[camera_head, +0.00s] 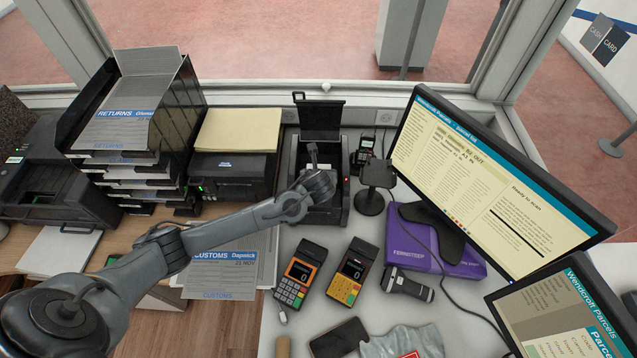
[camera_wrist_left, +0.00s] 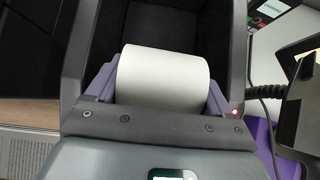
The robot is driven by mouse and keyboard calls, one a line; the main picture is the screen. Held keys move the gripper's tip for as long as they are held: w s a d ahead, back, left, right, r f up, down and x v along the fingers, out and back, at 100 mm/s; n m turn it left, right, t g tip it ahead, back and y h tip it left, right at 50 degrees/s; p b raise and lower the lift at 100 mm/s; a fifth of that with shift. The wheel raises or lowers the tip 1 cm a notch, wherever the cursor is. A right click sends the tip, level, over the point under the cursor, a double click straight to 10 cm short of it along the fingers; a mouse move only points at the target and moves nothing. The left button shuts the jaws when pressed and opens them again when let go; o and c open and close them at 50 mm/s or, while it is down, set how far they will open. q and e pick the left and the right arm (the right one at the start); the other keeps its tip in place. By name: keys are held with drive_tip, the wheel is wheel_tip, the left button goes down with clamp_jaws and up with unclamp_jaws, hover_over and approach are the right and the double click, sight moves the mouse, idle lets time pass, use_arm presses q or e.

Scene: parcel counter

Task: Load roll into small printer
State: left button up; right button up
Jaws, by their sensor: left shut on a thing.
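The small printer (camera_head: 343,205) is a black box at the back of the counter, its lid (camera_head: 320,118) standing up open. My left gripper (camera_head: 317,182) is over its open bay. In the left wrist view, the purple fingers of my left gripper (camera_wrist_left: 158,92) are shut on a white paper roll (camera_wrist_left: 165,75), one at each end. The roll is between the dark side walls of the printer (camera_wrist_left: 236,55); I cannot tell whether it touches the bottom. My right gripper is not in view.
A black printer with yellow sheets (camera_head: 235,172) and a paper tray stack (camera_head: 135,150) stand left. A scanner stand (camera_head: 370,202), a purple box (camera_head: 455,258) and a monitor (camera_head: 490,175) stand right. Two card terminals (camera_head: 300,275) lie in front.

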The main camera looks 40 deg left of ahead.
use_arm(q)
drive_tip(key=shift+w+a+f+b, duration=0.25)
drive_tip(key=shift+w+f+b, duration=0.05)
drive_tip(key=shift+f, duration=0.25)
drive_tip(key=shift+s+d+f+b+x, duration=0.1)
drive_tip(key=shift+b+x, duration=0.2)
drive_tip(key=shift+x, duration=0.45)
drive_tip(key=shift+s+d+f+b+x, duration=0.15)
drive_tip(key=shift+b+x, duration=0.1)
drive_tip(key=shift+x, duration=0.45)
drive_tip(key=shift+a+f+b+x, duration=0.1)
drive_tip(key=shift+b+x, duration=0.2)
drive_tip(key=shift+x, duration=0.45)
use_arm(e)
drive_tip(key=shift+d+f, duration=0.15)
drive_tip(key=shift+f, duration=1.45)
use_arm(q)
drive_tip(key=o, duration=1)
drive_tip(key=shift+f, duration=0.1)
drive_tip(key=p+v, duration=0.2)
drive_tip(key=v, duration=0.7)
drive_tip(key=shift+s+d+r, duration=0.1)
drive_tip(key=shift+d+r, duration=0.05)
drive_tip(key=shift+r, duration=0.1)
drive_tip(key=shift+s+d+r, duration=0.3)
drive_tip(key=shift+s+r, duration=0.1)
drive_tip(key=shift+r, duration=0.1)
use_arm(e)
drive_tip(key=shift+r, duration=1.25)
